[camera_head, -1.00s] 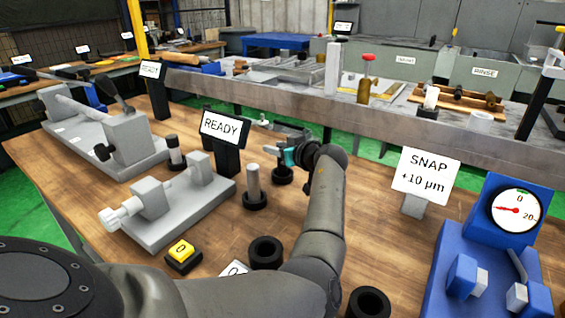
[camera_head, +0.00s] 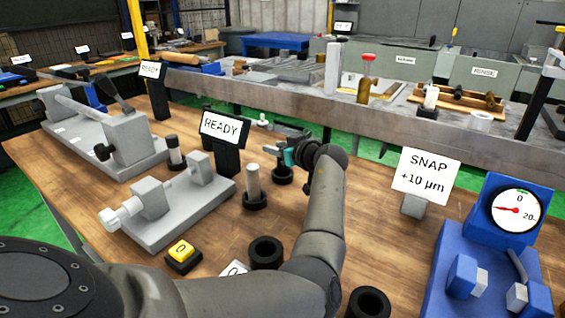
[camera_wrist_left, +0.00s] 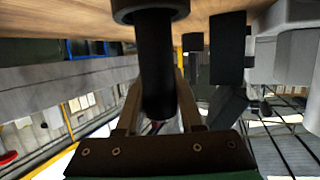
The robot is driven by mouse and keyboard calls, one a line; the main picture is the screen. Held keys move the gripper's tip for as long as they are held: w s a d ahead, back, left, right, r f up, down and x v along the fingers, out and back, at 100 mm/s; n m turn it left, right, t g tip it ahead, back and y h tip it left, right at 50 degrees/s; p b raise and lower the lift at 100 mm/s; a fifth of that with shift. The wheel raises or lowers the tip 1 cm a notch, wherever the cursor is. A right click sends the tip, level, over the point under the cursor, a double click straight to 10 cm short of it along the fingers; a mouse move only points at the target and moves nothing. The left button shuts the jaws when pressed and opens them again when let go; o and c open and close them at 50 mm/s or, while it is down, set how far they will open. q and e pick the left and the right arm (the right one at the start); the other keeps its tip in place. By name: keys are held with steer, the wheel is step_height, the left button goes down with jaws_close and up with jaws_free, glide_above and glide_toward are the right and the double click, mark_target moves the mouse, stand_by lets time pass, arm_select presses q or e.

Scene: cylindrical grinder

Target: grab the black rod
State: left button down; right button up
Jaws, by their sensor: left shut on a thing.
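The black rod (camera_wrist_left: 157,68) stands in a dark ring-shaped holder (camera_wrist_left: 150,11) in the left wrist view, where the scene appears upside down. My left gripper (camera_wrist_left: 159,88) has one finger on each side of the rod and is shut on it. In the head view my left gripper (camera_head: 278,153) is over the dark holder (camera_head: 282,175) on the wooden bench, and the rod is mostly hidden there. My right gripper is not in view.
A light grey rod (camera_head: 253,181) in a dark base stands close to the left of my gripper. A READY sign (camera_head: 222,128) is behind it. Empty dark rings (camera_head: 266,252), a grey fixture (camera_head: 165,206), a SNAP sign (camera_head: 427,175) and a blue dial gauge (camera_head: 505,212) share the bench.

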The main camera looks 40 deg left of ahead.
arm_select(q)
steer(key=shift+a+r, duration=0.1)
steer(key=shift+r, duration=0.05)
steer(key=shift+r, duration=0.1)
